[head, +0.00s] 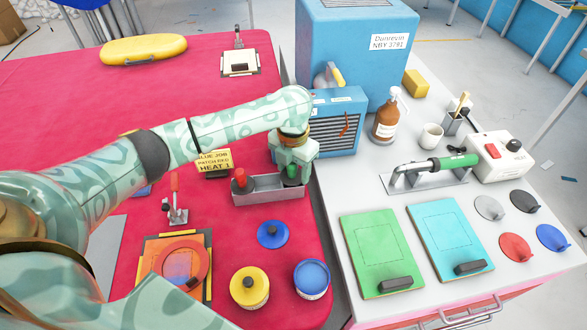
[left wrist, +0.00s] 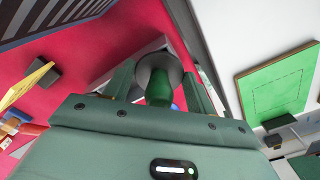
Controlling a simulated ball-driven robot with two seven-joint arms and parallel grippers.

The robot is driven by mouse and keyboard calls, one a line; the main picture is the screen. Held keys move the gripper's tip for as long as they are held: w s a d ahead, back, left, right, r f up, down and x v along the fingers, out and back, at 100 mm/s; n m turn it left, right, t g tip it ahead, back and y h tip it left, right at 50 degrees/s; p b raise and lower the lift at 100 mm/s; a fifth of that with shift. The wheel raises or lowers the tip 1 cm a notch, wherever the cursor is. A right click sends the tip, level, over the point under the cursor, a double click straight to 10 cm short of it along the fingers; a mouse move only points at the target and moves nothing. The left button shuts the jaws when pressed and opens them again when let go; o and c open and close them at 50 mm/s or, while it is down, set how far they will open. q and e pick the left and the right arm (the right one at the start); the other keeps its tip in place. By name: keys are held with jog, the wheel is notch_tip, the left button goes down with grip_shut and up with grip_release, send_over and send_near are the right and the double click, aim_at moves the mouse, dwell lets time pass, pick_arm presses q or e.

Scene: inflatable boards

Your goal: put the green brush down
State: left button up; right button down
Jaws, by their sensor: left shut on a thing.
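The green brush (head: 291,176) is held upright between the fingers of my left gripper (head: 293,168), which points down over the right end of a grey metal tray (head: 268,193). The gripper hides most of the brush. In the left wrist view the green brush (left wrist: 162,88) shows with a dark round part, between the two fingers of my left gripper (left wrist: 160,85). I cannot tell whether its lower end touches the tray. A red-knobbed tool (head: 241,180) stands in the tray's left end. My right gripper is not in view.
Behind the tray stand a blue heater box (head: 333,122) and a yellow sign (head: 214,161). A red-handled clamp (head: 175,200) stands to the left. A blue disc (head: 273,234), a yellow can (head: 249,287) and a blue can (head: 312,279) are in front.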

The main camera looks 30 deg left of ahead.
pick_arm(q)
jog(key=shift+s+f, duration=0.2)
jog(key=shift+f, duration=0.35)
jog(key=o, duration=0.9)
jog(key=shift+f, duration=0.1)
jog(key=shift+s+f, duration=0.1)
jog(key=shift+s, duration=0.05)
jog(key=shift+d, duration=0.1)
jog(key=r+p, duration=0.1)
jog(key=r, duration=0.3)
jog(key=r+p, duration=0.2)
jog(key=r, duration=0.3)
jog(key=r+p, duration=0.2)
jog(key=r, duration=0.2)
jog(key=shift+w+r, duration=0.25)
jog(key=shift+r, duration=0.05)
